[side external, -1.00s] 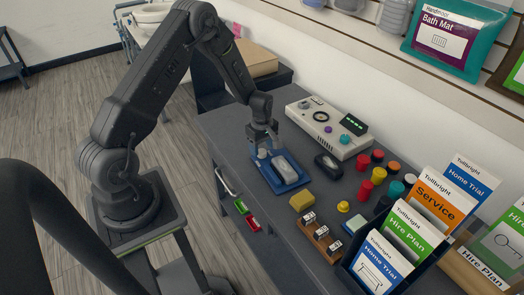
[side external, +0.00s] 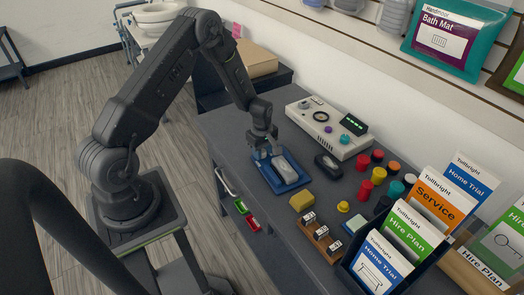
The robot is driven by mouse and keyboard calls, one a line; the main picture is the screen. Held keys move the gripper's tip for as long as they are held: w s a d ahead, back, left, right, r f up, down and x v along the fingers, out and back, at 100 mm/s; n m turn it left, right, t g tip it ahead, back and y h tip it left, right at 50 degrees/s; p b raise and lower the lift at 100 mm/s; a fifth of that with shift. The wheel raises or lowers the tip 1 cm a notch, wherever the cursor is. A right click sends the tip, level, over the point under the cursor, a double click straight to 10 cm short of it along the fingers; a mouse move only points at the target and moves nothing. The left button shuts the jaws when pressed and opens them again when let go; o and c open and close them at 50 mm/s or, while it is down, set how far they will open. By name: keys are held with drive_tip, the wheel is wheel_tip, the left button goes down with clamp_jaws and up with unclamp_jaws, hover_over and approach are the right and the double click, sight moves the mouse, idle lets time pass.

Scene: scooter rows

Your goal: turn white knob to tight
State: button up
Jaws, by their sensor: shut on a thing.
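A blue fixture (side external: 292,188) lies flat on the dark grey counter, holding a pale grey rounded block (side external: 287,168). My gripper (side external: 264,154) is down at the fixture's far-left end, its fingers closed around the small white knob there. The knob is almost wholly hidden between the fingers, so its turn cannot be read. No "tight" mark is legible at this size.
A light grey control box (side external: 335,138) stands behind the fixture, with a black oval item (side external: 328,165) to the right. Leaflet holders fill the right.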

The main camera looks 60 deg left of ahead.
drive_tip(key=shift+c, duration=0.5)
drive_tip(key=shift+m, duration=0.3)
drive_tip(key=m, duration=0.4)
drive_tip(key=shift+m, duration=0.4)
drive_tip(key=m, duration=1)
drive_tip(key=shift+m, duration=2.7)
